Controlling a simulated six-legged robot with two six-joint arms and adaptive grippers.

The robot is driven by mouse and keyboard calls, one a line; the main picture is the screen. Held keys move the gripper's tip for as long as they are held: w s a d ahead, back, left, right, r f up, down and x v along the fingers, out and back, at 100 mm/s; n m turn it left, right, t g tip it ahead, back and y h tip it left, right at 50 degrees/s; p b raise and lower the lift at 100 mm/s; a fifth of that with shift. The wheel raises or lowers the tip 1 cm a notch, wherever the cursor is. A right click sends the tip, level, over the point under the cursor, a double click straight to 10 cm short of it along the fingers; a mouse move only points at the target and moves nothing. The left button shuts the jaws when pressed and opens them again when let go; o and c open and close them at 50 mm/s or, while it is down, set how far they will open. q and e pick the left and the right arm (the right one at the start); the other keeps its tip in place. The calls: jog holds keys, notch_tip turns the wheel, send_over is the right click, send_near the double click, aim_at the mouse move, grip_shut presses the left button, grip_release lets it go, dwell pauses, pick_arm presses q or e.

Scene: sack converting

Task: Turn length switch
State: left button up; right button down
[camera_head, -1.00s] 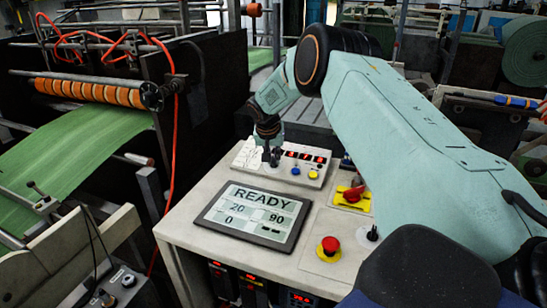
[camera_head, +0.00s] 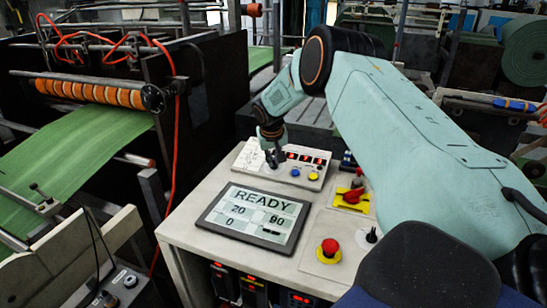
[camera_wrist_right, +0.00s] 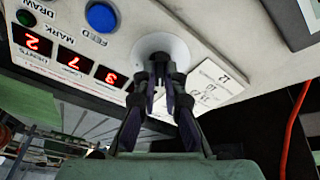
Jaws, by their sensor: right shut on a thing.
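The length switch shows in the right wrist view as a round white base (camera_wrist_right: 178,46) on the pale control panel (camera_wrist_right: 225,35). Its grip part is hidden between my fingers. My right gripper (camera_wrist_right: 160,72) is shut on the switch, with both fingertips at the disc. In the head view my right gripper (camera_head: 274,158) points down at the left part of the small panel (camera_head: 255,162). Printed number labels (camera_wrist_right: 215,85) lie beside the switch. My left gripper is not in view.
A blue feed button (camera_wrist_right: 101,16) and red digit displays (camera_wrist_right: 72,60) are near the switch. A tablet (camera_head: 253,214) reads READY, 20, 90 and 0. A red emergency button (camera_head: 329,247) and a red-and-yellow rotary switch (camera_head: 353,197) are to its right.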

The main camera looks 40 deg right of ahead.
jog(key=shift+n, duration=1)
jog(key=c, duration=1.4)
grip_release()
jog(key=shift+c, duration=0.2)
jog(key=shift+r, duration=0.1)
jog(key=v, duration=1.1)
jog(key=shift+s+r, duration=0.2)
jog(key=shift+r, duration=0.2)
grip_shut()
